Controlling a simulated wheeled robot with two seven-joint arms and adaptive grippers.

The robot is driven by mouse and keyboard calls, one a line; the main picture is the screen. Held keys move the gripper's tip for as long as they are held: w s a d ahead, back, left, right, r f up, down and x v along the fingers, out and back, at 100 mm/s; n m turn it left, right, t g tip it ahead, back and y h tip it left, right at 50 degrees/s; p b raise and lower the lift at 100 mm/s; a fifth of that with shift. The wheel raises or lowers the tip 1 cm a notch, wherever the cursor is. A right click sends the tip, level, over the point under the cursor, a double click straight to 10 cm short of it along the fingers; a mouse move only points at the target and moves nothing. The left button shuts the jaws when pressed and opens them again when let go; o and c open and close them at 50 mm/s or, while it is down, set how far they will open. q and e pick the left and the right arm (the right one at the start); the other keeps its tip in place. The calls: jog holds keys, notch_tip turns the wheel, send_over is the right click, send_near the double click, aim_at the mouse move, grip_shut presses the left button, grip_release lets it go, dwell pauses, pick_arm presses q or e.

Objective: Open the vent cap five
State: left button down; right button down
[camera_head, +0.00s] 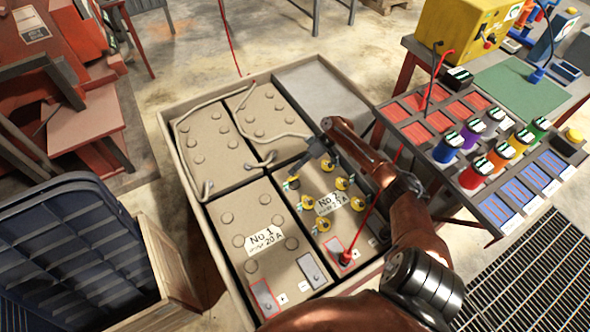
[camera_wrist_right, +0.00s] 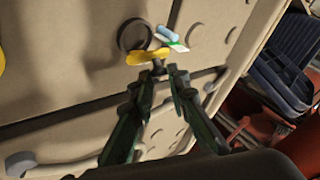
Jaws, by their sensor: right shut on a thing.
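I cannot tell which is number five. My right gripper (camera_head: 297,173) reaches down at the battery's upper left. In the right wrist view the right gripper (camera_wrist_right: 160,73) is shut on a yellow vent cap (camera_wrist_right: 147,57), seen edge-on next to a dark round ring (camera_wrist_right: 135,35). A small blue and white piece (camera_wrist_right: 170,38) lies beside it. My left gripper is not in view.
A tan crate (camera_head: 222,262) holds the batteries, including a capless one (camera_head: 240,222) on the left. A red lead (camera_head: 362,225) rises from a terminal. A bench (camera_head: 493,207) with coloured jars stands right; a dark blue bin (camera_head: 60,240) stands lower left.

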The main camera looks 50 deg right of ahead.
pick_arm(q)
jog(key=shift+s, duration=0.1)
pick_arm(e)
jog(key=shift+d, duration=0.1)
jog(key=c, duration=1.9)
grip_release()
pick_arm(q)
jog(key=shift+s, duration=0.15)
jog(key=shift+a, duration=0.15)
pick_arm(e)
jog(key=v, duration=0.7)
jog(key=shift+r, duration=0.15)
